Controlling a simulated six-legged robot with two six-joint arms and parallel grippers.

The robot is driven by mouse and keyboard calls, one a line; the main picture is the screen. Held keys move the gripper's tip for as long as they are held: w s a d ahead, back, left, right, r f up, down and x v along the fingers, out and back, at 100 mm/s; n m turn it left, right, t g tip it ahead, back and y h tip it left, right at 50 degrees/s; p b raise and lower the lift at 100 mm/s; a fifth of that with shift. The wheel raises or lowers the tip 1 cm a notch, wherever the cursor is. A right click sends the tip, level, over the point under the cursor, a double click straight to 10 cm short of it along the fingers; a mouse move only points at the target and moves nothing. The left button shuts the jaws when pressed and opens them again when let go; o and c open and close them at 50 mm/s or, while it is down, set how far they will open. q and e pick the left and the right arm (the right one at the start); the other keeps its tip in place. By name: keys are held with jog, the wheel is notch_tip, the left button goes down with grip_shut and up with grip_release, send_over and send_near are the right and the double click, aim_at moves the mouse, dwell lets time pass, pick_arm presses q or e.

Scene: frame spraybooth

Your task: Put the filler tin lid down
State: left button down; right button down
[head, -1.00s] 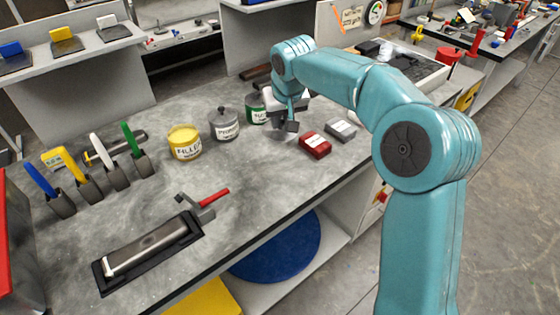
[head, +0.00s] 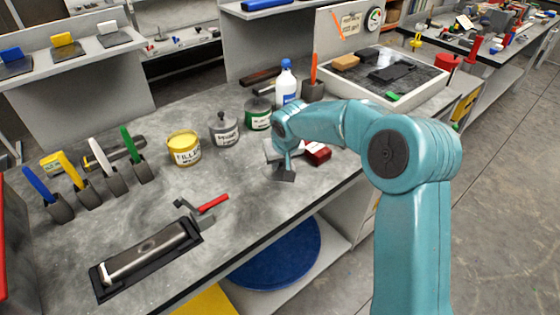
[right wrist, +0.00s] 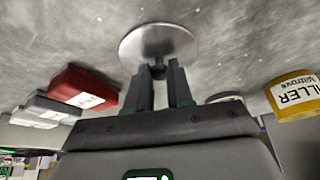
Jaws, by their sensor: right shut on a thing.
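My right gripper (head: 284,174) is low over the bench, in front of the red box. In the right wrist view, the gripper (right wrist: 165,82) is shut on the knob of the filler tin lid (right wrist: 158,42), a round silvery disc. The lid lies flat against or just above the grey bench top (right wrist: 60,30); I cannot tell whether it touches. In the head view my gripper mostly hides the lid. The yellow filler tin (head: 185,150) stands without a lid to the left, and also shows at the right of the right wrist view (right wrist: 293,97). My left gripper is not in view.
A grey primer tin (head: 224,130) with a knobbed lid and a green-labelled tin (head: 258,113) stand behind. A red box (head: 317,154) is close to the right of my gripper.

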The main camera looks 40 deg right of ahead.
jog(key=shift+f, duration=0.2)
jog(key=c, duration=1)
grip_release()
jog(key=shift+w, duration=0.1)
jog(key=shift+r, duration=0.15)
jog(key=shift+r, duration=0.25)
jog(key=v, duration=1.1)
jog(key=shift+s+r+b, duration=0.25)
jog(key=shift+r+b, duration=0.05)
jog(key=shift+r, duration=0.05)
jog(key=shift+w+f, duration=0.1)
